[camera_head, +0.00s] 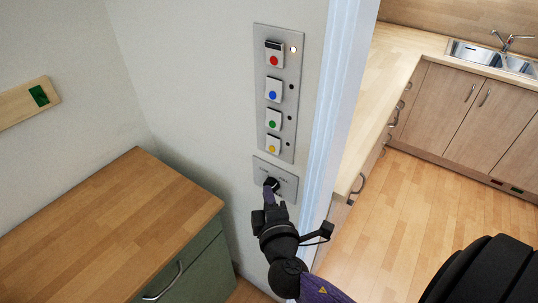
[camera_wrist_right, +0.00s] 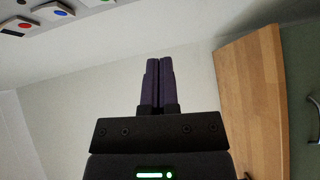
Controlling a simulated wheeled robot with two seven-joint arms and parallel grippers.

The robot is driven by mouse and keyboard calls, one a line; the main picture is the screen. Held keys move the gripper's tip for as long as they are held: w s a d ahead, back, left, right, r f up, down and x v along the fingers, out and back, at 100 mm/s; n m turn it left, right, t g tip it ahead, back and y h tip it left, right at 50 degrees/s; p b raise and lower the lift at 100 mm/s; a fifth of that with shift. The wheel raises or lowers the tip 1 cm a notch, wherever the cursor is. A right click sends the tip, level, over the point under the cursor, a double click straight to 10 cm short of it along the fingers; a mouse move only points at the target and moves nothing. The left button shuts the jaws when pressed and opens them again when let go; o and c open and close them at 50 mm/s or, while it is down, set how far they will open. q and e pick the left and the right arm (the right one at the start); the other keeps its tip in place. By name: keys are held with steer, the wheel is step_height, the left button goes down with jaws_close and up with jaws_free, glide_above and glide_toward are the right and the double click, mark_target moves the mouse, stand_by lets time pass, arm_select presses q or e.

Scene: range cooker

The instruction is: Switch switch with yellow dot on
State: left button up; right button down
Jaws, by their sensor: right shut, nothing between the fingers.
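The switch with the yellow dot (camera_head: 273,145) is the lowest of the white rocker switches on a grey wall panel (camera_head: 262,85). The small lamp beside it is dark. My right gripper (camera_head: 270,190) is shut and empty, below the yellow-dot switch and in front of a lower plate (camera_head: 288,183) with a dark knob. Its fingertips overlap the knob in the head view; I cannot tell whether they touch. The closed fingers show in the right wrist view (camera_wrist_right: 159,85), with nothing between them. My left gripper is not in view.
Above are switches with green (camera_head: 273,121), blue (camera_head: 273,90) and red (camera_head: 274,54) dots. The lamp beside the red one is lit. A wooden-topped cabinet (camera_head: 110,215) stands left. A door frame (camera_head: 336,110) borders the panel's right side, with a kitchen counter (camera_head: 390,75) beyond.

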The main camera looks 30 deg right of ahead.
glide_toward(268, 149)
steer(key=w+a, duration=0.2)
steer(key=w, duration=0.2)
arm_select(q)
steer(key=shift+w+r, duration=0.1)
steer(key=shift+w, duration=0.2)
arm_select(e)
steer(key=shift+w+d+f, duration=0.1)
steer(key=shift+w+d, duration=0.2)
steer(key=shift+d, duration=0.4)
steer(key=shift+w+d+f, duration=0.1)
steer(key=shift+w+d, duration=0.25)
steer(key=shift+d, duration=0.4)
steer(key=shift+w+d+f, duration=0.1)
steer(key=shift+w+d, duration=0.2)
steer(key=shift+d, duration=0.4)
